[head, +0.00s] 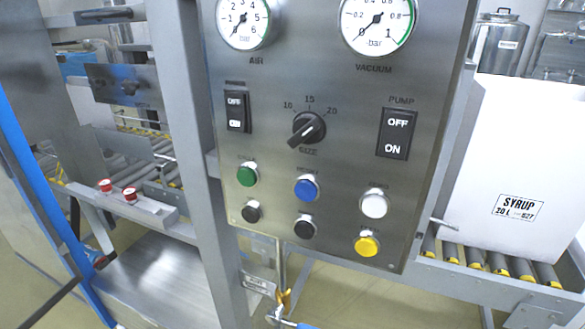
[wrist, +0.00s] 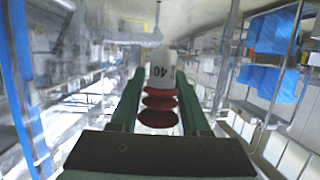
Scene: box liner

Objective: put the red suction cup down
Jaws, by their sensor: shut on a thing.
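The red suction cup (wrist: 160,101) shows in the wrist view as a stack of red bellows under a pale fitting marked "40". My gripper (wrist: 160,76) has its two green fingers on either side of the fitting and is shut on the cup. The cup is held off any surface that I can make out. In the head view I cannot make out my gripper or the held cup. Two small red-topped pieces (head: 117,189) sit on a grey ledge (head: 152,208) at the left of the head view.
A steel control panel (head: 335,150) with gauges, switches and buttons fills the middle of the head view. A steel upright (head: 190,120) stands left of it. A bare steel surface (head: 160,275) lies below the ledge. A white syrup box (head: 520,150) stands on rollers at right.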

